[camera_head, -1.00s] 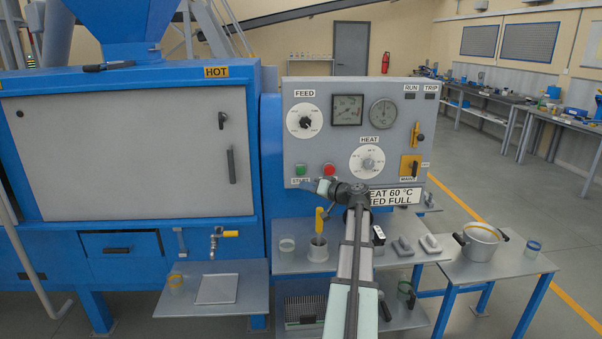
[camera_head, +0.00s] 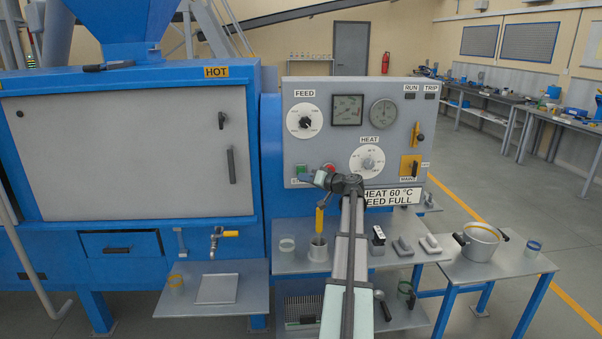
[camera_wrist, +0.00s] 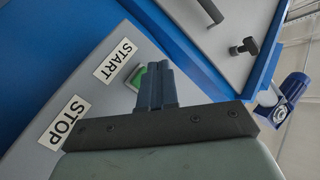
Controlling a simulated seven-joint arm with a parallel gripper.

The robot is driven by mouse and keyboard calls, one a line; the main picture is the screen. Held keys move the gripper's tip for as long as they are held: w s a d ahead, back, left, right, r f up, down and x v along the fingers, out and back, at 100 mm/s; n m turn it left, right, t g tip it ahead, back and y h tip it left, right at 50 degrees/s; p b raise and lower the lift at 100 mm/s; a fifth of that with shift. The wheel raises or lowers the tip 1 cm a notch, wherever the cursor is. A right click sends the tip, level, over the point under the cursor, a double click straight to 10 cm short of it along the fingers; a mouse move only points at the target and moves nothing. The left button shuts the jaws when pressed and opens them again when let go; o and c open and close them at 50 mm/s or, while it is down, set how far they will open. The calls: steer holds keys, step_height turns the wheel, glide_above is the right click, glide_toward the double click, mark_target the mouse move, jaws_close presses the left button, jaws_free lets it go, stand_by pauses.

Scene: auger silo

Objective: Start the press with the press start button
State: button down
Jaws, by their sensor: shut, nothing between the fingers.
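The green start button (camera_head: 301,169) is on the lower left of the grey control panel, above its partly covered START label. In the wrist view the green button (camera_wrist: 138,76) shows only in part, beside the START label (camera_wrist: 118,61); the fingers hide the rest. My gripper (camera_head: 303,177) is shut and empty, its tips just below the button in the head view. In the wrist view the closed fingertips (camera_wrist: 156,68) overlap the button's edge; I cannot tell whether they touch it. The red stop button (camera_head: 329,167) is right of the green one, partly behind my gripper.
The panel carries a FEED dial (camera_head: 305,121), a HEAT dial (camera_head: 368,162) and two gauges. A yellow-handled tool in a cup (camera_head: 318,250) stands on the shelf below my arm. The large HOT door (camera_head: 130,155) is to the left.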

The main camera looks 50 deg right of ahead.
mark_target(297, 172)
steer(key=shift+w+d, duration=0.6)
steer(key=shift+d, duration=0.05)
steer(key=shift+w+d, duration=0.15)
stand_by(1.6)
steer(key=shift+w+d, duration=0.1)
steer(key=shift+w, duration=0.05)
steer(key=shift+w+d, duration=0.35)
steer(key=shift+d, duration=0.05)
stand_by(1.0)
steer(key=shift+s+a, duration=0.1)
steer(key=shift+a, duration=0.05)
stand_by(0.6)
steer(key=shift+s+a, duration=2.3)
steer(key=shift+s, duration=0.05)
